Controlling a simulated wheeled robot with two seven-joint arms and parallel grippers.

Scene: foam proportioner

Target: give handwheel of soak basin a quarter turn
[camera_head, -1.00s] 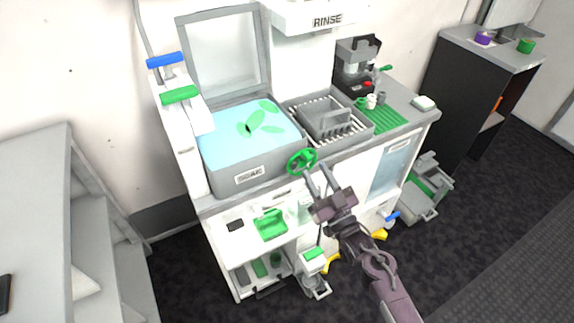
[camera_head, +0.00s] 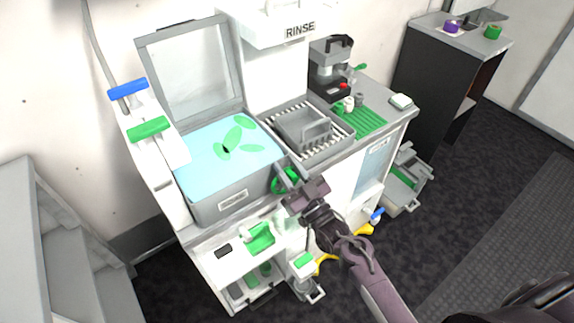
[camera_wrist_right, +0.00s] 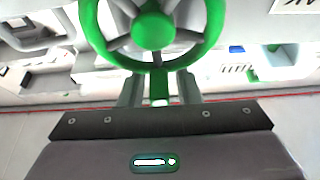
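The green handwheel (camera_head: 280,184) is on the front of the grey soak basin (camera_head: 257,188), near its right corner. In the right wrist view the handwheel (camera_wrist_right: 153,30) fills the upper middle, with a green hub, grey spokes and a green rim cut off at the top. My right gripper (camera_head: 289,174) is at the wheel and partly covers it in the head view. In the wrist view its two fingers (camera_wrist_right: 160,86) stand apart at the lower rim, one to each side of the wheel's middle. Whether they touch the rim I cannot tell. My left gripper is not in view.
The basin holds blue liquid with green leaf-like pieces, under a raised clear lid (camera_head: 192,72). A grey rack (camera_head: 318,150) and a coffee machine (camera_head: 330,68) stand to the right. Below the basin is a shelf with a green item (camera_head: 260,238). Grey steps (camera_head: 35,240) stand at left.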

